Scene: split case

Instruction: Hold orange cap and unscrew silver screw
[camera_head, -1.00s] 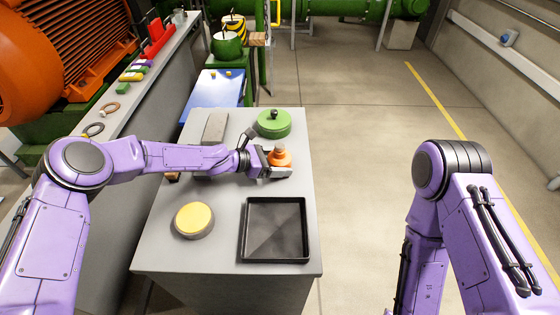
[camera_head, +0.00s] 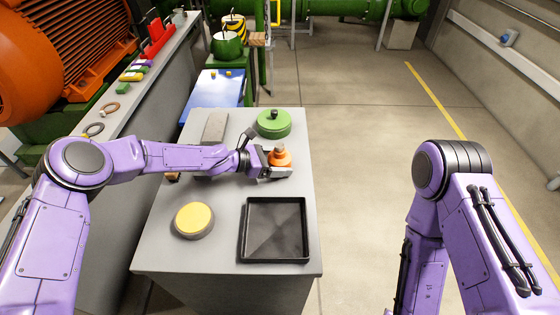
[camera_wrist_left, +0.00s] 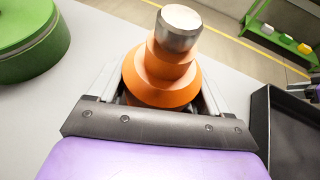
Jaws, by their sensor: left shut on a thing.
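The orange cap (camera_head: 281,158) stands upright on the grey bench, near its right edge in the head view. In the left wrist view the orange cap (camera_wrist_left: 160,80) has a wide base and a narrower neck. The silver screw (camera_wrist_left: 179,27) sits upright on top of the neck; it is small in the head view (camera_head: 279,147). My left gripper (camera_head: 280,170) is shut on the orange cap, with a finger on each side of its base. The fingertips are partly hidden behind the cap in the left wrist view. My right arm is at the right, and its gripper is out of view.
A black square tray (camera_head: 243,230) lies at the bench's front right, beside a yellow-topped round piece (camera_head: 194,220). A green round lidded piece (camera_head: 273,125) stands behind the cap. A grey block (camera_head: 215,127) lies at the back left. The floor right of the bench is clear.

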